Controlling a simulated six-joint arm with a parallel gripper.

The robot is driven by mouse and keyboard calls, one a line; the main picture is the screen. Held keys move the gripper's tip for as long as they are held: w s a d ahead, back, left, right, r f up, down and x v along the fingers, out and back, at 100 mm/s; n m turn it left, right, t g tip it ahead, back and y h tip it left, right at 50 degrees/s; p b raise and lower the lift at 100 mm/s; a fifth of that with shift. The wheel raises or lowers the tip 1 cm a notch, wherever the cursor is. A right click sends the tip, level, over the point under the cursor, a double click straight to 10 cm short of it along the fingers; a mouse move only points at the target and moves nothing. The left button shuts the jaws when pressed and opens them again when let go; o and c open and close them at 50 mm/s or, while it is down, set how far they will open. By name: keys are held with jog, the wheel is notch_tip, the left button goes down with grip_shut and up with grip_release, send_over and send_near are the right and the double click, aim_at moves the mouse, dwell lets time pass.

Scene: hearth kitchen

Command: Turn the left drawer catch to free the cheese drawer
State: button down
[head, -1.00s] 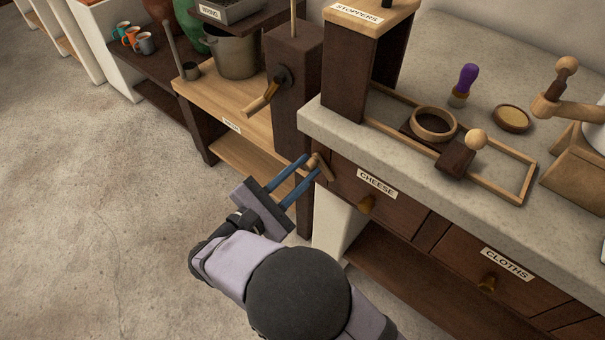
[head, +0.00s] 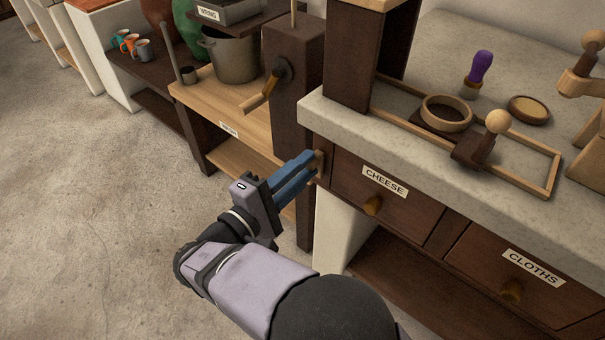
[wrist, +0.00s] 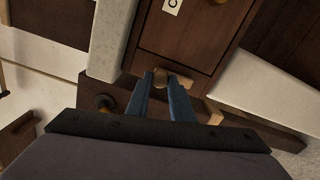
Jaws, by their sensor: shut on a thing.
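The cheese drawer (head: 385,192) is shut under the counter, with its label and a brass-coloured knob (head: 372,206). The left drawer catch (head: 320,163) is a small wooden piece at the drawer's left edge, mostly hidden by my fingers in the head view. My gripper (head: 313,162) has its blue fingers shut on the catch. In the wrist view, the fingertips (wrist: 165,82) flank a rounded brown knob (wrist: 160,76) of the catch.
A dark post with a crank handle (head: 262,94) stands just left of the catch. The stone counter (head: 350,128) overhangs above it. The cloths drawer (head: 522,270) is to the right. A wooden guide frame with a ring (head: 447,113) sits on the counter. Open floor (head: 90,220) lies to the left.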

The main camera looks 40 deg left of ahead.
jog(key=shift+m, duration=0.3)
jog(key=shift+f, duration=0.1)
jog(key=c, duration=1.6)
grip_release()
jog(key=shift+o, duration=0.2)
jog(key=shift+s, duration=0.1)
jog(key=s+p, duration=0.1)
jog(key=s, duration=0.6)
jog(key=shift+s, duration=0.1)
